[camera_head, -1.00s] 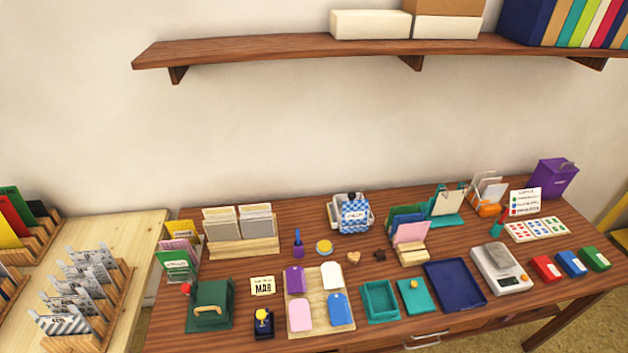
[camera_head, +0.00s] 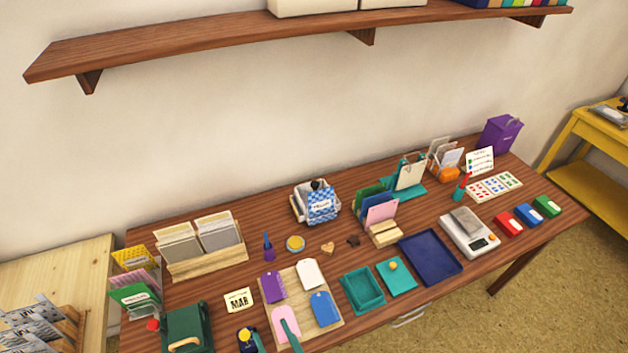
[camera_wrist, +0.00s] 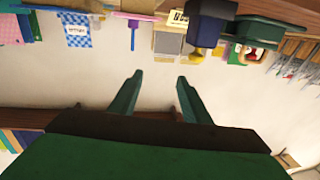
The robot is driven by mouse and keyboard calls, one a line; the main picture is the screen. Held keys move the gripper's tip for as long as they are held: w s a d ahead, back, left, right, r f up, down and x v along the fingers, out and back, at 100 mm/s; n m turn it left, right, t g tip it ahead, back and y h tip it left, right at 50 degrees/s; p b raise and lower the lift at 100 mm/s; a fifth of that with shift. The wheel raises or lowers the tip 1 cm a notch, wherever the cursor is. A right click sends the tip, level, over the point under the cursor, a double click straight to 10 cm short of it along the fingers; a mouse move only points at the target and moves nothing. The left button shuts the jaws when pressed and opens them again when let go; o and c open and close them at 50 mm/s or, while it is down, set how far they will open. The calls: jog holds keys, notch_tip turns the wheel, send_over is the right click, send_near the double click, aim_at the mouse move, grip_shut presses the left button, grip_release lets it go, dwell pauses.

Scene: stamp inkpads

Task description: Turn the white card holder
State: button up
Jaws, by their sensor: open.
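No holder in view is plainly all white. An orange holder (camera_head: 445,173) with white cards stands at the back right of the desk. A teal stand (camera_head: 408,190) with a cream card is left of it. A wooden rack (camera_head: 208,263) of grey and cream cards stands at the back left. I cannot tell which one is the white card holder. My gripper (camera_head: 270,329) shows as green fingertips at the bottom edge of the head view, far from the orange holder. In the wrist view its fingers (camera_wrist: 159,76) are apart with nothing between them.
A wooden tray (camera_head: 297,298) with coloured tags lies near my fingers. A dark blue tray (camera_head: 430,258) and a scale (camera_head: 468,232) lie front right. A blue-checked item (camera_head: 320,205) stands at the back. A shelf (camera_head: 200,48) runs above the desk.

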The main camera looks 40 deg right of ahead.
jog(key=w+d+r+m+h, duration=0.2)
jog(key=w+d+r, duration=0.2)
jog(key=w+d, duration=0.25)
jog(key=w+d+r+m+t+h, duration=0.1)
jog(key=w+d+r+m+h, duration=0.15)
jog(key=w+d, duration=0.4)
jog(key=w+d+r+m+h, duration=0.2)
jog(key=w+d+r, duration=0.25)
jog(key=w, duration=0.45)
jog(key=m+g+y, duration=0.4)
jog(key=g+y, duration=0.1)
jog(key=g, duration=1.2)
send_near(314, 184)
jog(key=x, duration=0.7)
jog(key=shift+d, duration=0.1)
jog(key=shift+d+f, duration=0.15)
jog(key=shift+d, duration=0.05)
jog(key=shift+f, duration=0.15)
jog(key=shift+a+h, duration=0.25)
